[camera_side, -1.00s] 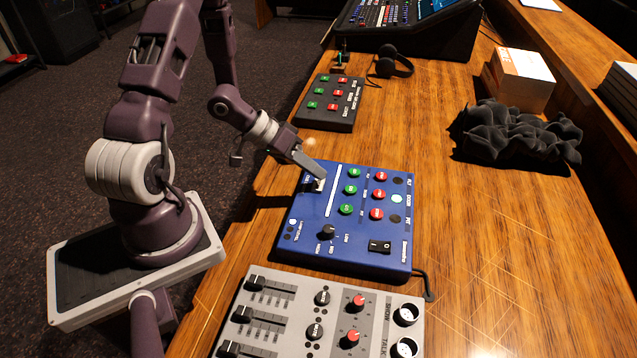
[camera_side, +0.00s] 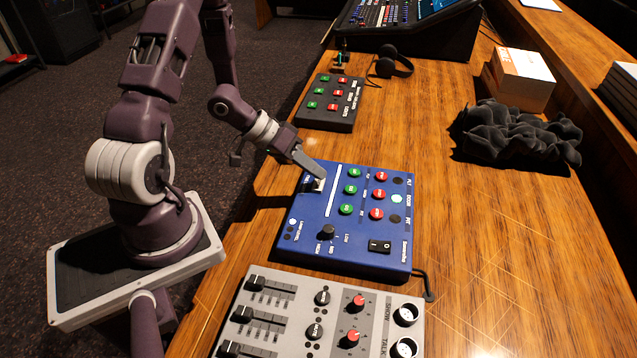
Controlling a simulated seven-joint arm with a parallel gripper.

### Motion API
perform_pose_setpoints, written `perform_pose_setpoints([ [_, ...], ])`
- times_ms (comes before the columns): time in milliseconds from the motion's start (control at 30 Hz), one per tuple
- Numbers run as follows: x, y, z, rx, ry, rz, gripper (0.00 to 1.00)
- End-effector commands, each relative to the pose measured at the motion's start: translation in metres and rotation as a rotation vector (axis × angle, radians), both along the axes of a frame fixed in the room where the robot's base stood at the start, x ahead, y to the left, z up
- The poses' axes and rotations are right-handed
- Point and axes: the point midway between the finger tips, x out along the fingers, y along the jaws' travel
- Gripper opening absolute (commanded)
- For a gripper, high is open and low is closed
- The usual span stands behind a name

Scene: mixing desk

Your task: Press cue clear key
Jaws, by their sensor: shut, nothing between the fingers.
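A blue control box (camera_side: 350,258) lies on the wooden desk. It carries green buttons (camera_side: 350,189), red buttons (camera_side: 379,176), a black knob (camera_side: 326,232) and a black rocker switch (camera_side: 380,246). A pale key or slider cap (camera_side: 318,186) sits at its upper left, beside a long white strip (camera_side: 333,190). My gripper (camera_side: 321,175) is shut and empty, with its tip right at this pale cap. I cannot tell whether it touches. The labels are too small to read, so I cannot tell which control is the cue clear key.
A grey mixer (camera_side: 270,323) with faders and knobs lies in front. A dark button box (camera_side: 330,121), headphones (camera_side: 394,62) and a large console (camera_side: 402,42) are behind. Black crumpled cloth (camera_side: 515,135) and a box (camera_side: 519,78) stand right. The desk right of the blue box is clear.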

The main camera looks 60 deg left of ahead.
Motion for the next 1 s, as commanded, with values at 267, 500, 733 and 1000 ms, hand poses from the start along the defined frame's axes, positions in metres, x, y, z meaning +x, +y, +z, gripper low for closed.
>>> perform_pose_setpoints([
  [267, 0.0, 0.0, 0.0, 0.0, 0.0, 0.0, 0.0],
  [500, -0.0001, 0.0001, -0.0048, -0.001, 0.001, 0.001, 0.0],
  [733, 0.0001, 0.0002, -0.0086, -0.001, 0.0, 0.001, 0.0],
  [1000, 0.0001, 0.0001, -0.0093, 0.0, 0.0, 0.0, 0.0],
])
